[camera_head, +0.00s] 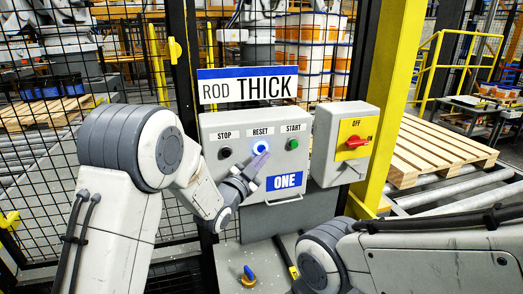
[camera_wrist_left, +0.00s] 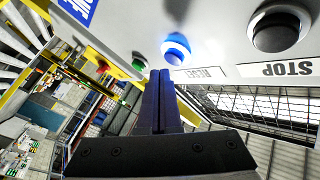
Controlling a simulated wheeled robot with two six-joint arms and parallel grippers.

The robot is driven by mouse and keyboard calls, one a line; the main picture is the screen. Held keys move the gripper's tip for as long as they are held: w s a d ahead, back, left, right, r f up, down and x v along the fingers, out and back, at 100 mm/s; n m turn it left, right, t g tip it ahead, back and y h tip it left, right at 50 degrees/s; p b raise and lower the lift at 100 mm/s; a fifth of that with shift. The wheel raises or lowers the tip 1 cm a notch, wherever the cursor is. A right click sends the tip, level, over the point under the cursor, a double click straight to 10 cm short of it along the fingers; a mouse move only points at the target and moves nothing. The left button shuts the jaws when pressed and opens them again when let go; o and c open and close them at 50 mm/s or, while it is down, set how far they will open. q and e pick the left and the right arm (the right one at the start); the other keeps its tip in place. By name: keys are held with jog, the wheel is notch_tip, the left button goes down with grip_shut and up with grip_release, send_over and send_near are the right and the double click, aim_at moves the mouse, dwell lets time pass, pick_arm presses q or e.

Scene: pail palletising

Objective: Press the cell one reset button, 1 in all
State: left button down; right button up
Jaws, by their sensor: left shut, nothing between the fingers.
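The cell one control box (camera_head: 222,130) carries a black STOP button (camera_head: 225,153), a blue lit RESET button (camera_head: 260,147) and a green START button (camera_head: 292,144), with a blue ONE label below. My left gripper (camera_head: 260,160) is shut and empty, its fingertips just below the RESET button. In the left wrist view the shut fingers (camera_wrist_left: 160,76) point up at the glowing blue button (camera_wrist_left: 176,48); whether they touch it I cannot tell. The STOP button (camera_wrist_left: 280,28) is at the right there. My right arm enters at lower right; its gripper is out of view.
A switch box with a red rotary handle (camera_head: 356,142) on a yellow plate stands right of the control box. A ROD THICK sign (camera_head: 247,86) is above. Mesh fence and a yellow post (camera_head: 393,90) flank the box. A wooden pallet (camera_head: 440,150) lies at right.

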pick_arm(q)
jog(key=shift+w+a+b, duration=0.1)
jog(key=shift+w+b, duration=0.3)
jog(key=shift+w+a, duration=0.2)
jog(key=shift+w, duration=0.25)
dwell(0.8)
jog(key=shift+s+b, duration=0.1)
jog(key=shift+b, duration=0.25)
jog(key=shift+s+d+b, duration=0.3)
jog(key=shift+s+b, duration=0.15)
jog(key=shift+s, duration=0.3)
jog(key=shift+s, duration=0.1)
